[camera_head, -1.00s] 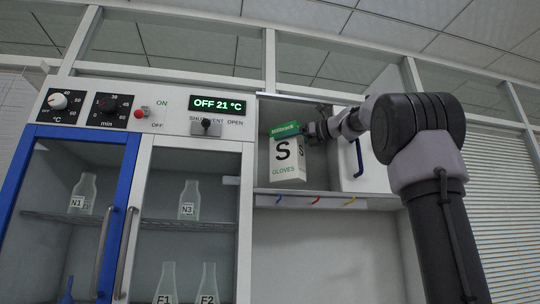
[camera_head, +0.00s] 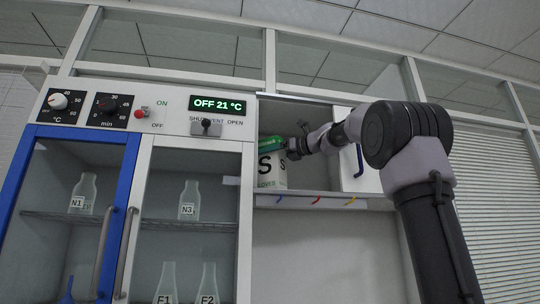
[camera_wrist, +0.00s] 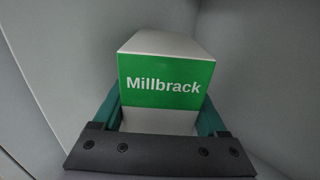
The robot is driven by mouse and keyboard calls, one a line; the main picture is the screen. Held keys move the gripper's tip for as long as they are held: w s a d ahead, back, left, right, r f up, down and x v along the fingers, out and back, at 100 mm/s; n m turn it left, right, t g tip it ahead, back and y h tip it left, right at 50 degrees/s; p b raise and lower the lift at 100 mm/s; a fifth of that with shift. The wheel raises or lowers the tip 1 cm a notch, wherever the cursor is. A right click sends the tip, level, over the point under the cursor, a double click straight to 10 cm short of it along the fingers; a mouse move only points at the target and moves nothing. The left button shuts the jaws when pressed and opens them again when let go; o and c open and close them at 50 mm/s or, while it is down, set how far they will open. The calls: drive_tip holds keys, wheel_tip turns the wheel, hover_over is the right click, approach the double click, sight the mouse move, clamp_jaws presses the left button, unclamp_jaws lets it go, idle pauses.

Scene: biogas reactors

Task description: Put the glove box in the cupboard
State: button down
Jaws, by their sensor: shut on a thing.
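The glove box (camera_head: 270,170) is white with a green top, a black S and the word GLOVES. It is inside the open cupboard (camera_head: 310,174) above the hooks, at the left end of the compartment. My gripper (camera_head: 296,150) is shut on it, reaching in from the right. In the wrist view the glove box (camera_wrist: 165,80) shows its green Millbrack label between the two fingers of my gripper (camera_wrist: 160,115). Pale cupboard walls are close around it. I cannot tell whether its underside touches the cupboard floor.
The cupboard's white door (camera_head: 358,165) with a blue handle stands at the right of the opening. Coloured hooks (camera_head: 315,200) hang on a rail below. A cabinet with a blue-framed door (camera_head: 120,190) and glass bottles is at the left, under a control panel (camera_head: 150,112).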

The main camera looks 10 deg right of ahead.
unclamp_jaws()
drive_tip(key=shift+f, duration=0.1)
drive_tip(key=v, duration=1.2)
drive_tip(key=shift+r, duration=0.2)
